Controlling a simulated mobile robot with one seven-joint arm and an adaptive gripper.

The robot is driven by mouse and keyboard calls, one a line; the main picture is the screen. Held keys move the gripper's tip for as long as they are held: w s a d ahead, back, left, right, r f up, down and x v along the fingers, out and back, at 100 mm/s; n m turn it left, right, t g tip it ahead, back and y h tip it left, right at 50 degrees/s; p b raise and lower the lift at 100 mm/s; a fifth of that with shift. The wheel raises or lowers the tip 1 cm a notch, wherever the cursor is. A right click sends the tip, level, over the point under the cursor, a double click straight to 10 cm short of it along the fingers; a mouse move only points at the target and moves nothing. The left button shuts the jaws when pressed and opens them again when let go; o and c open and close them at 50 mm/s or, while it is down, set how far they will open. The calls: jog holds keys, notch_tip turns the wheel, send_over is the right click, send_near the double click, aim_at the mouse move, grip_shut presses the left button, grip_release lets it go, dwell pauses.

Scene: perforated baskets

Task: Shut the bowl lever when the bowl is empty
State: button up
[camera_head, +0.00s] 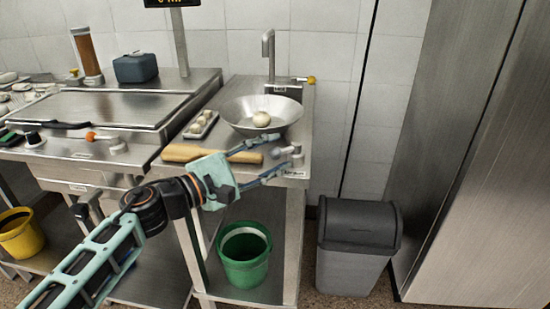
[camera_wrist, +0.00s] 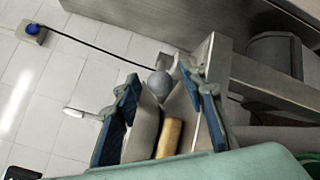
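The steel bowl (camera_head: 238,107) stands on the right counter under the tap. A pale round lump (camera_head: 262,119) lies in it, so the bowl is not empty. A grey lever (camera_head: 296,150) is at the counter's front right corner, above a small label plate whose text I cannot read. My gripper (camera_head: 287,152) is open, its fingertips spread close to the lever. In the wrist view my gripper (camera_wrist: 165,110) shows open, with a grey round knob (camera_wrist: 160,83), apparently the lever's, beyond and between the fingers. I cannot tell whether either finger touches it.
A wooden rolling pin (camera_head: 180,153) lies at the counter's front edge, partly behind my gripper; a small tray (camera_head: 203,132) with pale pieces is left of the bowl. A green bucket (camera_head: 245,270) stands below, a grey bin (camera_head: 352,260) right. The tap (camera_head: 268,50) rises behind.

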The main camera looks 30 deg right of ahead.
jog(key=shift+w+d, duration=0.1)
jog(key=shift+d, duration=0.3)
jog(key=shift+c, duration=0.4)
grip_shut()
jog(key=shift+w+r+g+p, duration=0.15)
jog(key=shift+r+g+p, duration=0.15)
jog(key=shift+p, duration=0.4)
jog(key=shift+w+r+m+g+p, duration=0.1)
jog(key=shift+w+m+g+p, duration=0.2)
jog(key=shift+m+g+p, duration=0.65)
jog(key=g+p, duration=0.1)
jog(key=w+m+g+p, duration=0.1)
jog(key=g+p, duration=0.1)
jog(key=shift+d+h, duration=0.1)
jog(key=shift+h, duration=0.2)
jog(key=shift+w+f+m+g+p, duration=0.15)
jog(key=shift+f+m+g+p, duration=0.2)
jog(key=shift+m+g+p, duration=0.45)
jog(key=shift+o, duration=0.4)
grip_release()
